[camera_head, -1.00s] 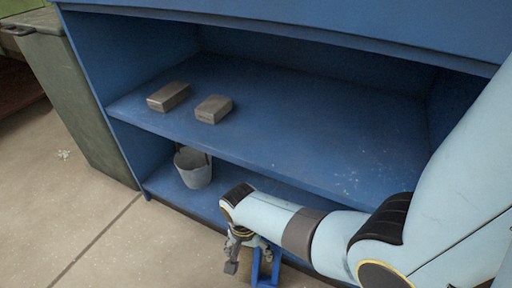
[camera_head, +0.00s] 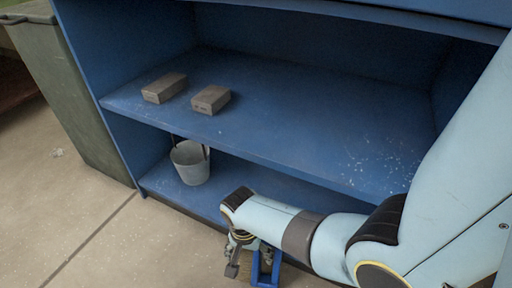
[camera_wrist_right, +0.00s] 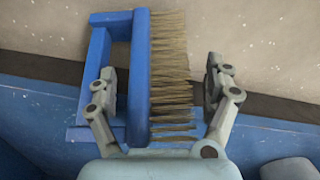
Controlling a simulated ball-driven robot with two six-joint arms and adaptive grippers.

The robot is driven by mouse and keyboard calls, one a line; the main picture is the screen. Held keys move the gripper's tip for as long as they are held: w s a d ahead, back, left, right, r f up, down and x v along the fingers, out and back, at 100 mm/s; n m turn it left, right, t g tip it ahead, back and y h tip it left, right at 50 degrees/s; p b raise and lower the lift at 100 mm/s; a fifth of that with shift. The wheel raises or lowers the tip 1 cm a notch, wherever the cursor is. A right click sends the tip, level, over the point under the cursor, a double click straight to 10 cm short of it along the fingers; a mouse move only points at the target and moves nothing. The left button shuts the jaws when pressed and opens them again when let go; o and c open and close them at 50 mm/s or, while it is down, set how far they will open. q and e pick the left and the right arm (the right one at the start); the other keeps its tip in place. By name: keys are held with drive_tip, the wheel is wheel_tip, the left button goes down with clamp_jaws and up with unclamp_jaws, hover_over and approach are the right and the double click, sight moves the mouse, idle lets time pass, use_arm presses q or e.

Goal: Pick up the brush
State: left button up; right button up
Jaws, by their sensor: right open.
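The brush has a blue frame handle and tan bristles. In the right wrist view the brush (camera_wrist_right: 141,75) lies between the two fingers of my right gripper (camera_wrist_right: 160,85), its blue back near the left finger and its bristles toward the right finger. The gripper is open, with a gap between the bristles and the right finger. In the head view the blue brush handle (camera_head: 265,268) shows at the bottom, beside my right gripper (camera_head: 247,266), partly hidden by the wrist. My left gripper is not in view.
A blue shelf unit (camera_head: 290,120) stands ahead. Two grey-brown blocks (camera_head: 165,88) (camera_head: 211,99) lie on its upper board. A grey bucket (camera_head: 190,164) stands on the lower board. The floor (camera_head: 60,215) at left is clear.

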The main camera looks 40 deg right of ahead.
drive_tip(key=shift+c, duration=0.2)
drive_tip(key=c, duration=1.5)
drive_tip(key=shift+r, duration=0.15)
